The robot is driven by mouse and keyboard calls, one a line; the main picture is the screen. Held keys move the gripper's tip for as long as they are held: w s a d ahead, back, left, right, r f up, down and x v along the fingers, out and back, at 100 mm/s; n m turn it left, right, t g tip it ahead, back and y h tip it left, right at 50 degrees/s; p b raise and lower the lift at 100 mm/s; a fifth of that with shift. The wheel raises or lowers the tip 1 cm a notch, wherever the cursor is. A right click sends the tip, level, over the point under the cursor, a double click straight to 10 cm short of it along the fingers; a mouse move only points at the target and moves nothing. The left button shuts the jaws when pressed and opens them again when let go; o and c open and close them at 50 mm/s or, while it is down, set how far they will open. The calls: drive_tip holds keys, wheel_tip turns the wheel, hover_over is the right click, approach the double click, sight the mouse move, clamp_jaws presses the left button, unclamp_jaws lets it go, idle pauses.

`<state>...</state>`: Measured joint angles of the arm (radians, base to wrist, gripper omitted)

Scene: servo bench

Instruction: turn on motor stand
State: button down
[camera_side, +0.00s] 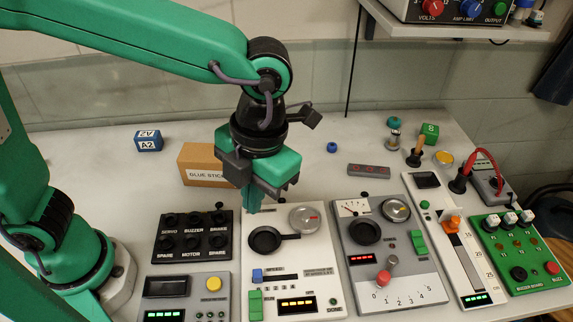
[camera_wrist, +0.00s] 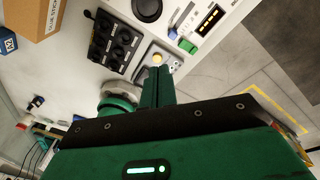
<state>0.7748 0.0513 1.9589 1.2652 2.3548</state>
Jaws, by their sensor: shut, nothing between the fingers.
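A grey stand (camera_side: 382,250) in the side view has a meter, a black round disc (camera_side: 365,232), a green rocker (camera_side: 418,243), a red-topped knob (camera_side: 384,278) over a 0–5 scale and a lit red display (camera_side: 361,259). No "motor stand" label is readable on it. A black panel (camera_side: 193,235) has several round black knobs, one labelled MOTOR; it also shows in the wrist view (camera_wrist: 112,45). My gripper (camera_side: 251,208) is shut and empty, pointing down above the white stand's upper left. In the wrist view its fingers (camera_wrist: 156,78) are together.
The white stand (camera_side: 328,268) has a black disc, blue slider, green rocker (camera_side: 255,305) and lit yellow display. A grey box (camera_side: 187,296) with a yellow button is left of it. A lever panel (camera_side: 453,235) and green buzzer board (camera_side: 520,250) are right. A glue-stick box (camera_side: 206,175) stands behind.

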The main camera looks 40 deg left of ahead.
drive_tip(key=s+d+f+m+y, duration=0.1)
drive_tip(key=s+d+f+m, duration=0.2)
drive_tip(key=d+m, duration=0.3)
drive_tip(key=m, duration=0.3)
drive_tip(key=shift+s+d+g+y, duration=0.3)
drive_tip(key=shift+g, duration=0.1)
drive_tip(key=shift+f, duration=0.2)
approach(253, 294)
drive_tip(key=x, duration=0.5)
drive_tip(key=shift+s+a, duration=0.15)
drive_tip(key=shift+s, duration=0.15)
drive_tip(key=shift+f, duration=0.75)
drive_tip(key=shift+w, duration=0.1)
